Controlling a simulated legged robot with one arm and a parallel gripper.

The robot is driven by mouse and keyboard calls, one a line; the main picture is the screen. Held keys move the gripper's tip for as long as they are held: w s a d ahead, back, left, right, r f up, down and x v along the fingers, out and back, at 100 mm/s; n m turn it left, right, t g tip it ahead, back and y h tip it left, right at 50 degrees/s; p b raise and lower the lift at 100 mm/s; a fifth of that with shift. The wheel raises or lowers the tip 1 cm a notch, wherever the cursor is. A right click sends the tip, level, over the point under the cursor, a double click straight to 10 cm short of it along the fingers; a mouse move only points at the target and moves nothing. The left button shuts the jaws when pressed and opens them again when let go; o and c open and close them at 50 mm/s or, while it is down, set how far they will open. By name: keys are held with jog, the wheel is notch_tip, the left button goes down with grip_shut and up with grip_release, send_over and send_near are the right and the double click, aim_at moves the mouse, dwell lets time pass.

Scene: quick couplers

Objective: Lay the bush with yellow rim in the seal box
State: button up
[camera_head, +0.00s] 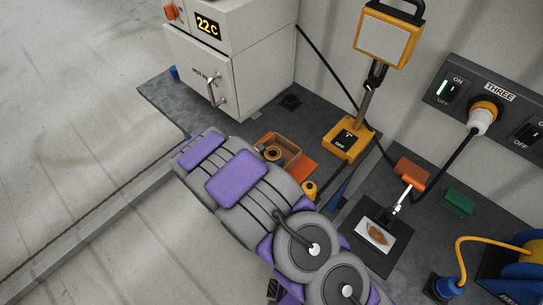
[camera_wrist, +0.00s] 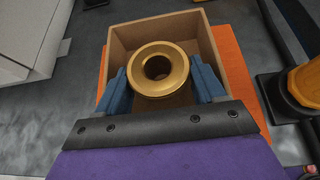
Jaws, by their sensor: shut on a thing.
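My gripper (camera_wrist: 163,84) is shut on a gold-coloured bush (camera_wrist: 150,60), a round ring with a dark central hole. Its blue fingers sit on the left and right of the bush. The bush faces the wrist camera and is over the open brown seal box (camera_wrist: 190,25), within its outline. I cannot tell whether it touches the box floor. In the head view the bush (camera_head: 272,153) shows at the near left part of the box (camera_head: 287,145). My arm hides most of the gripper there.
The box stands on an orange mat (camera_wrist: 235,75). A yellow and black lamp base (camera_head: 345,146) is right of it, and a small yellow part (camera_head: 309,190) is near my arm. A grey cabinet (camera_head: 215,75) stands behind left. Cables and a switch panel (camera_head: 480,100) are at right.

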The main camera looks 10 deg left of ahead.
jog(key=shift+a+f, duration=0.35)
jog(key=o, duration=0.8)
jog(key=shift+d, duration=0.15)
jog(key=shift+d+r, duration=0.15)
jog(key=shift+d, duration=0.2)
jog(key=shift+a+r, duration=0.25)
jog(key=shift+r, duration=0.25)
jog(key=p+v, duration=0.3)
jog(key=v, duration=0.9)
jog(key=shift+d, duration=0.1)
